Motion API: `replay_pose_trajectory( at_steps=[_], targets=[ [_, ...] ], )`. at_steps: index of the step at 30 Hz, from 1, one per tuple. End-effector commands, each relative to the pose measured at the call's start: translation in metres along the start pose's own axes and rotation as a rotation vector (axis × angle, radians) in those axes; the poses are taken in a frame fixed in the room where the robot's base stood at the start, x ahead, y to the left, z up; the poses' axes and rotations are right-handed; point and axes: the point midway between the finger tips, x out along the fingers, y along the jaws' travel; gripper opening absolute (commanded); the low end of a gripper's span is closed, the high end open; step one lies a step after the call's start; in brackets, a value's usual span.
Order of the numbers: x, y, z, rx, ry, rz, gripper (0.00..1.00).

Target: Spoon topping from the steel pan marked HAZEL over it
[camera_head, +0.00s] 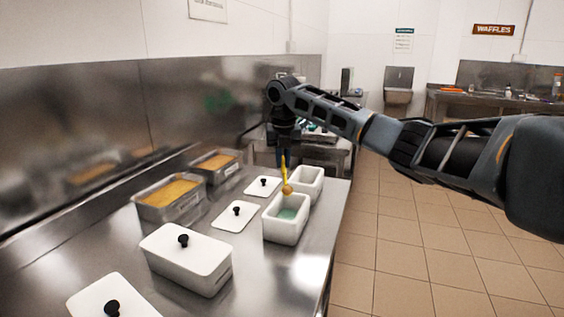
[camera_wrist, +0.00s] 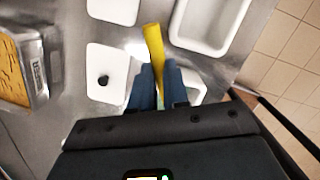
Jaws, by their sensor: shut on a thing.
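My gripper (camera_head: 284,150) is shut on a yellow spoon (camera_head: 286,176). The spoon points down above the white tubs, its orange-yellow end near the rim between them. In the wrist view my fingers (camera_wrist: 158,82) close around the spoon (camera_wrist: 154,45). The front open tub (camera_head: 284,232) holds something pale green. A second open tub (camera_head: 309,192) behind it looks white inside. Two steel pans with orange-brown topping stand at the left, a nearer one (camera_head: 172,214) and a farther one (camera_head: 232,172).
A lidded white tub (camera_head: 190,276) stands in front of the open ones. Loose white lids with black knobs lie beside the tubs, a near one (camera_head: 233,217) and a far one (camera_head: 261,186); another lid (camera_head: 95,300) is at the front. The counter's right edge is close to the tubs.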

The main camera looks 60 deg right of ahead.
Motion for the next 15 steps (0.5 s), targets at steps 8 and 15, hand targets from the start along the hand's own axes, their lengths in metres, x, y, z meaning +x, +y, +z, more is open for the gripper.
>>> replay_pose_trajectory(
  at_steps=[8,15],
  targets=[
    [-0.011,0.0,-0.007,-0.002,-0.136,0.0,0.0],
    [-0.023,0.0,-0.011,-0.001,-0.233,0.0,0.0]
  ],
)
